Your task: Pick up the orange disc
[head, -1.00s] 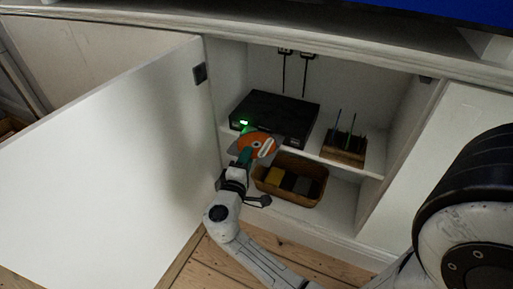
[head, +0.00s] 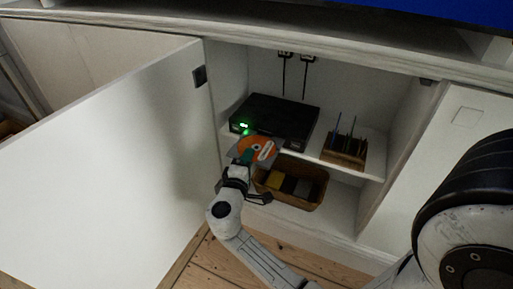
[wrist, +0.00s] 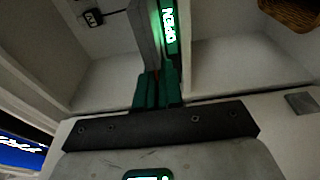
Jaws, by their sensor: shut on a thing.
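The orange disc (head: 262,147), with pale markings, shows in the head view at the front of a black player (head: 285,118) on the cabinet shelf. My gripper (head: 246,156), with green fingers, is at the disc's near left edge and shut on it. A grey flat piece shows around the disc; I cannot tell whether it is the player's tray. In the wrist view my gripper (wrist: 158,85) has its fingers close together around a thin grey edge, seen nearly edge-on. The player's lit green display (wrist: 169,25) is just beyond.
A white door (head: 110,165) stands open on the left. A wicker basket (head: 312,202) sits on the lower level, below the shelf edge. A wooden rack (head: 338,158) with thin upright items stands right of the player. Bare floorboards (head: 215,265) lie in front.

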